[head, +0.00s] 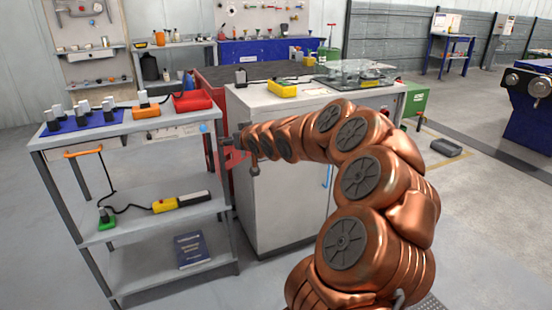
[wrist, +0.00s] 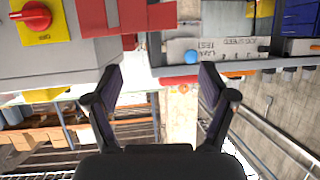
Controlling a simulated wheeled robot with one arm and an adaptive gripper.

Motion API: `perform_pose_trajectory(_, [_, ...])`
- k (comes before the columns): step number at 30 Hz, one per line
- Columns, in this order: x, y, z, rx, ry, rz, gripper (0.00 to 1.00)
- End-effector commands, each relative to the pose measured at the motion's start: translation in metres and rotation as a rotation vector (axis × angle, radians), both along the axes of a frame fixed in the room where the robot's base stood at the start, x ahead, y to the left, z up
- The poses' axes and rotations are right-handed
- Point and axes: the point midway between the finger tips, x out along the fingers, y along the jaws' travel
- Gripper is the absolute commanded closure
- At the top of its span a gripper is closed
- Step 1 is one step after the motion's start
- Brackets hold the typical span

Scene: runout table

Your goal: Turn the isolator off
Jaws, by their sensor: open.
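The isolator (wrist: 37,16) shows at the top left of the wrist view as a red rotary knob on a yellow plate, fixed to a grey surface. Lettering is visible on its plate, but I cannot surely read the knob's position. I cannot make the isolator out in the head view. My gripper (wrist: 160,78) is open and empty, its two dark fingers spread apart. The isolator lies beyond and to the left of the left finger, apart from it. In the head view my gripper (head: 247,150) is between the grey shelf trolley and the pale cabinet, partly hidden by my arm.
The pale cabinet (head: 285,190) stands close right of my gripper. A labelled strip with a blue dot (wrist: 191,57) lies ahead. Floor is clear at left.

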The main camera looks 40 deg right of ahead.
Motion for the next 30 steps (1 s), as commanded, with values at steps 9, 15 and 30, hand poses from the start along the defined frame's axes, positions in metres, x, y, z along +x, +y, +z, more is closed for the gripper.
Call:
perform_pose_trajectory(9, [-0.014,-0.145,-0.075,-0.081,-0.281,-0.112,0.18])
perform_pose_trajectory(15, [-0.030,-0.181,-0.095,-0.116,-0.350,-0.134,0.18])
perform_pose_trajectory(30, [0.003,-0.200,-0.096,-0.127,-0.359,-0.136,0.18])
